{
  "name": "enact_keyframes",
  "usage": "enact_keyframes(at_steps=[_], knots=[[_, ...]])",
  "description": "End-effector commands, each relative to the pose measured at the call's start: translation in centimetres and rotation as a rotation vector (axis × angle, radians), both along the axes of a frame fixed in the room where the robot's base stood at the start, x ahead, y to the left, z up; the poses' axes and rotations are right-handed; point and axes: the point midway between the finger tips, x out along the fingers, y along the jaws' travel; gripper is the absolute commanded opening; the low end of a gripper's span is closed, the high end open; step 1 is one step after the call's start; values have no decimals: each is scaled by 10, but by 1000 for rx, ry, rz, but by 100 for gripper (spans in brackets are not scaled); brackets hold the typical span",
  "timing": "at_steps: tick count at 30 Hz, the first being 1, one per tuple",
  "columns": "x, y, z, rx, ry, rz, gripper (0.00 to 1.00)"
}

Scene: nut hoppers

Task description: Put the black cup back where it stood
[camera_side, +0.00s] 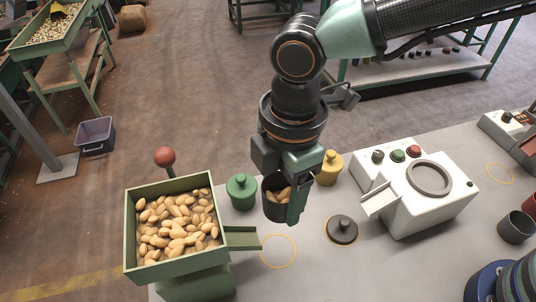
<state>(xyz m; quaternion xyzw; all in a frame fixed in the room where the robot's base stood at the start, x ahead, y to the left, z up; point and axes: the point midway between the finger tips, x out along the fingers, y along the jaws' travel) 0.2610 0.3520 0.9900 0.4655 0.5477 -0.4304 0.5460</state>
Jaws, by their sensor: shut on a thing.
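The black cup (272,208) holds several tan nuts and is upright. My gripper (288,190) is shut on it, with one finger in front of its right side. The cup is just behind a yellow ring (278,252) marked on the table; I cannot tell how high above the table it is. A second yellow ring (499,173) is marked at the far right. Another dark cup (515,228) stands near the right edge.
A green hopper (130,235) full of nuts, with a chute (243,238) and a red-knobbed lever (165,157), stands at left. A green lidded jar (242,191) and a yellow one (329,168) flank the cup. A black lid (342,230) and a white machine (432,208) are at right.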

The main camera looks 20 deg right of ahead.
Motion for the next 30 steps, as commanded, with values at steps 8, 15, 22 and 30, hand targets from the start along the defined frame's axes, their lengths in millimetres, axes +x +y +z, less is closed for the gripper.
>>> enact_keyframes(at_steps=[8,15,22,30], knots=[[1,0,42,1,-2,-1,0],[52,-19,50,-5,-3,-10,0],[111,-52,51,-11,-6,-8,0],[126,-63,25,-16,-3,-3,0]])
